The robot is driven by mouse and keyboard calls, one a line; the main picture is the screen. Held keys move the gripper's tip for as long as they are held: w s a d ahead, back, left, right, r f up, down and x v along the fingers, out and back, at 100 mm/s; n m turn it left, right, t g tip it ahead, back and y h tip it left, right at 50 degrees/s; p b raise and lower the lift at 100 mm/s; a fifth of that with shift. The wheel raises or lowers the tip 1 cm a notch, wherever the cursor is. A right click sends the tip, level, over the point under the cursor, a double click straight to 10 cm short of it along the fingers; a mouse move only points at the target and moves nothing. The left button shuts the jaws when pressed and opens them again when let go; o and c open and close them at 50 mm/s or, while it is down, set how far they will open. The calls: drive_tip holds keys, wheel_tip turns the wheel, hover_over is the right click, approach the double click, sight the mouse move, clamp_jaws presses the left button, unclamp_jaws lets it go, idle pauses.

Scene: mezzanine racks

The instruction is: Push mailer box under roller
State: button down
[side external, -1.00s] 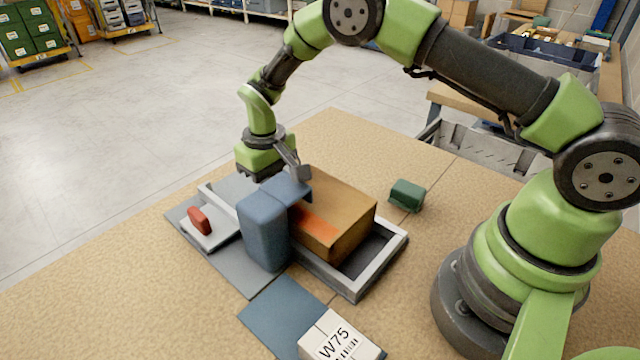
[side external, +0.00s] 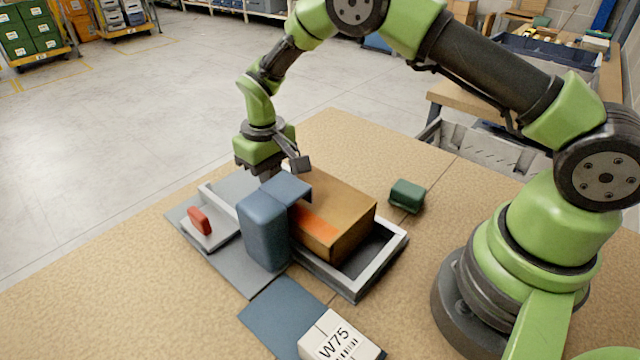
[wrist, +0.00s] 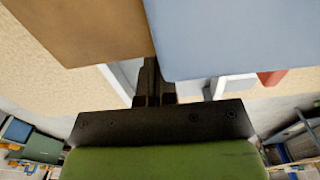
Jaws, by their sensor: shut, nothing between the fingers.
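The brown mailer box (side external: 345,205) with an orange stripe sits in a grey-rimmed tray (side external: 383,268). Its left end is at a blue-grey post (side external: 264,232) whose flat top arm (side external: 287,187) overhangs that end of the box. No separate roller is distinguishable; the underside of the overhang is hidden. My gripper (side external: 268,176) is shut and empty, pointing down just behind the post at the box's left end. Its fingertips are partly hidden there. In the wrist view, the fingers (wrist: 154,88) lie at the gap between the box (wrist: 80,30) and the blue post-and-arm (wrist: 230,40); contact is unclear.
A red button (side external: 199,221) on a pale base stands left of the post. A dark green block (side external: 407,195) lies right of the tray. A white W75 carton (side external: 340,340) sits at the front on a blue mat (side external: 283,310).

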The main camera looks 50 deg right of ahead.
drive_tip(key=shift+s, duration=0.1)
drive_tip(key=shift+s, duration=0.55)
drive_tip(key=shift+s, duration=0.6)
idle(0.4)
drive_tip(key=shift+s, duration=0.15)
drive_tip(key=shift+s, duration=0.1)
idle(0.4)
drive_tip(key=shift+w, duration=0.4)
drive_tip(key=shift+r, duration=0.1)
